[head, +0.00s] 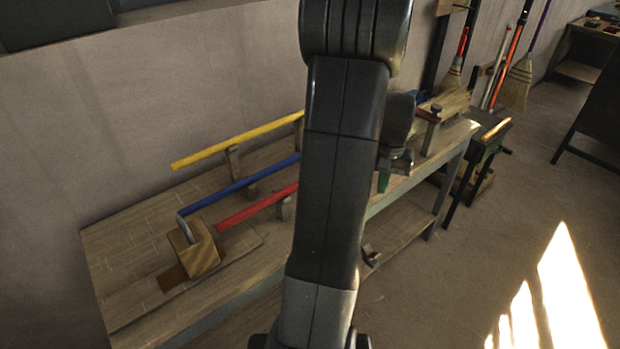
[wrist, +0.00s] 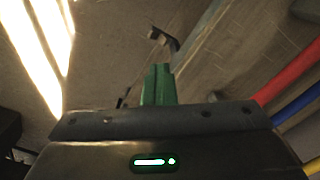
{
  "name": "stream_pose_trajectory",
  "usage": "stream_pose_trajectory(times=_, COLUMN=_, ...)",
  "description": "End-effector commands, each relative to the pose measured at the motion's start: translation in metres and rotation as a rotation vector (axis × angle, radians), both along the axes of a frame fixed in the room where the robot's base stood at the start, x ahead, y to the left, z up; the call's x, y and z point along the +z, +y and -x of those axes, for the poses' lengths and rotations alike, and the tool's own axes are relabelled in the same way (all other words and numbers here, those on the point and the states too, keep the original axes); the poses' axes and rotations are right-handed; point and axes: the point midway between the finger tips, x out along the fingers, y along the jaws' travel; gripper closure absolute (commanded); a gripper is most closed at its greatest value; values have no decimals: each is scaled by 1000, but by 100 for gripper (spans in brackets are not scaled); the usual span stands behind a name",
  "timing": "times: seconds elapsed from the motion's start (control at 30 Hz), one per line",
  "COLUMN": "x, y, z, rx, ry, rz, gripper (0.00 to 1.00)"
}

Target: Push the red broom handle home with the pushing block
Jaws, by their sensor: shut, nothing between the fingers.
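The red broom handle (head: 258,206) lies slanted over the bench in the head view, resting on a small support, its right part hidden behind my arm. A wooden block (head: 205,256), which looks like the pushing block, sits on the bench just beyond the handle's left end; I cannot tell whether they touch. My gripper (head: 383,182) is shut and empty, right of my arm, by the bench's front edge and far from the block. Its green fingers (wrist: 158,85) show together in the wrist view. The red handle (wrist: 288,72) is at the right there.
A blue handle (head: 240,184) and a yellow handle (head: 235,140) lie behind the red one on the bench (head: 120,240). A dark stand (head: 490,135) and hanging brooms (head: 518,80) are at the right. The floor in front is open, with bright light patches.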

Motion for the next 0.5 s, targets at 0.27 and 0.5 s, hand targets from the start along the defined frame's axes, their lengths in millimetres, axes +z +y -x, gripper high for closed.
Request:
stream_pose_trajectory(times=0.27, x=1, y=-7, z=-5, rx=-1, ry=0, rz=0, gripper=100)
stream_pose_trajectory(times=0.5, x=0, y=-12, z=-10, rx=0, ry=1, rz=0, gripper=100)
